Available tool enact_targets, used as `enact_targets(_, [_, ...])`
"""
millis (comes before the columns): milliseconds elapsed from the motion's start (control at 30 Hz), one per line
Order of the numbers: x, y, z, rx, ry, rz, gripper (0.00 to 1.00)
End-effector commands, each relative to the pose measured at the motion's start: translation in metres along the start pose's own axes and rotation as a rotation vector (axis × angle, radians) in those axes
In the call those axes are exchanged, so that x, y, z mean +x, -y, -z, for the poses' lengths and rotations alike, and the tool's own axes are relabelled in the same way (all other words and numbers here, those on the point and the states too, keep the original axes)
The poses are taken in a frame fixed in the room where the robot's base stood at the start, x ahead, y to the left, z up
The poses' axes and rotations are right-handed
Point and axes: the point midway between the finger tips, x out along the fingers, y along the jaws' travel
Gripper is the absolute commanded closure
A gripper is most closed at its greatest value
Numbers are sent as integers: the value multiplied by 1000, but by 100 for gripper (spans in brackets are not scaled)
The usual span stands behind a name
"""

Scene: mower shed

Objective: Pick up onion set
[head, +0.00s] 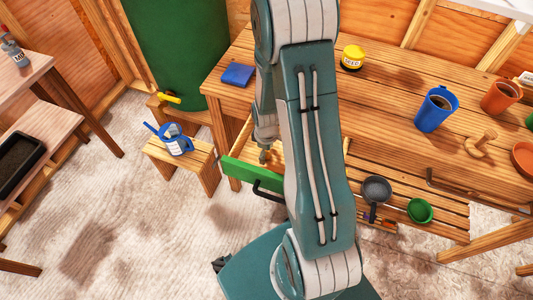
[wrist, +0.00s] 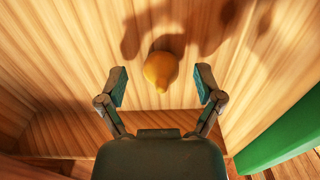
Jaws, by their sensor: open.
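The onion set (wrist: 161,70) is a small golden-brown bulb with a pointed tip toward my gripper. It lies on the bare wooden floor of the open drawer in the wrist view. My gripper (wrist: 161,86) is open, with one finger on each side and the bulb ahead between them, apart from both. In the head view my gripper (head: 264,148) is down inside the drawer, partly hidden by my arm; I cannot clearly make out the bulb there. The drawer's green front (head: 253,177) with a dark handle shows below it.
The drawer's wooden walls (wrist: 75,134) stand close around my gripper. A stool (head: 190,165) with a blue watering can stands left.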

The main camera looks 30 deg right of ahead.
Motion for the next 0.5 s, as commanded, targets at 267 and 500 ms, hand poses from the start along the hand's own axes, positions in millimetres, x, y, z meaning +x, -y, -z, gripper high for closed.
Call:
enact_targets(267, [6,0,0,0,-1,-1,15])
enact_targets(500, [6,0,0,0,-1,-1,77])
